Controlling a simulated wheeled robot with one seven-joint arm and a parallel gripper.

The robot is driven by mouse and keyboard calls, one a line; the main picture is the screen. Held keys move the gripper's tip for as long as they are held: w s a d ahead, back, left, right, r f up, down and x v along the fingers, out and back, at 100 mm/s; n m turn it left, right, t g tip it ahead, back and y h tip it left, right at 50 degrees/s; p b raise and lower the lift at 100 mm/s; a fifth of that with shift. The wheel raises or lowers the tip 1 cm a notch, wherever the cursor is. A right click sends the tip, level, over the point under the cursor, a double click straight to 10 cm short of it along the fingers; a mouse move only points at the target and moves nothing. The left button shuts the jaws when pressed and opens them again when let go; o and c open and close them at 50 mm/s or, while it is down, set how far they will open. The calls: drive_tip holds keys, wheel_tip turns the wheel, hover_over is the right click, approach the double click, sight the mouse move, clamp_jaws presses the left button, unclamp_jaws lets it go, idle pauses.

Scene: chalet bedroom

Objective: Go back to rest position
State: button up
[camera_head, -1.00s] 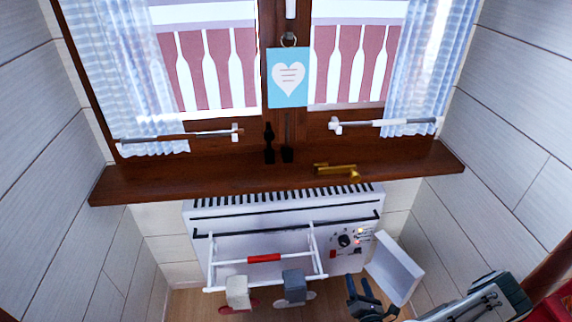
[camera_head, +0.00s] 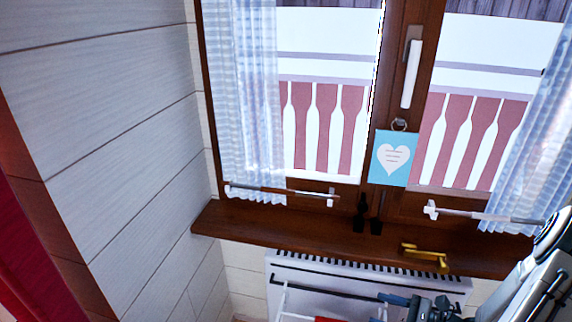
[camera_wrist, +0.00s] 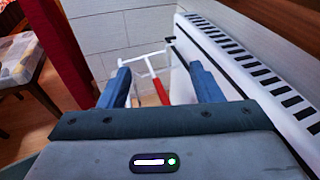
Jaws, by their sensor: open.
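My gripper (camera_wrist: 164,88) is open and empty in the wrist view, its two blue fingers apart. Between and beyond the fingers are a white rack with a red bar (camera_wrist: 160,90) and the white heater (camera_wrist: 205,75). In the head view my gripper (camera_head: 400,302) is at the bottom, low in front of the heater (camera_head: 330,272), below the window sill. My arm comes in from the right edge.
A brown wooden sill (camera_head: 285,230) runs under the window, with a brass object (camera_head: 425,255) and small dark figures (camera_head: 367,215) on it. A blue heart card (camera_head: 393,160) hangs above. A patterned chair (camera_wrist: 18,65) stands at left in the wrist view.

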drive_tip(key=s+a+r+n+g+h+p, duration=0.2)
drive_tip(key=s+a+r+n+g+p, duration=0.1)
drive_tip(key=a+r+n+g, duration=0.4)
drive_tip(key=s+a+r+n+g+h+p, duration=0.25)
drive_tip(key=r+n, duration=0.25)
drive_tip(key=r, duration=0.4)
drive_tip(key=s+r+n+t+h+p, duration=0.2)
drive_tip(key=r+n+h+p, duration=0.1)
drive_tip(key=r, duration=0.5)
drive_tip(key=s+r+n+t+h+p, duration=0.2)
drive_tip(key=s+r+n+h, duration=0.1)
drive_tip(key=r+n+h, duration=0.3)
drive_tip(key=shift+s+a+r+n+p, duration=0.3)
drive_tip(key=shift+a+r+n+p, duration=0.15)
drive_tip(key=shift+r+n, duration=0.85)
drive_tip(key=shift+r, duration=0.15)
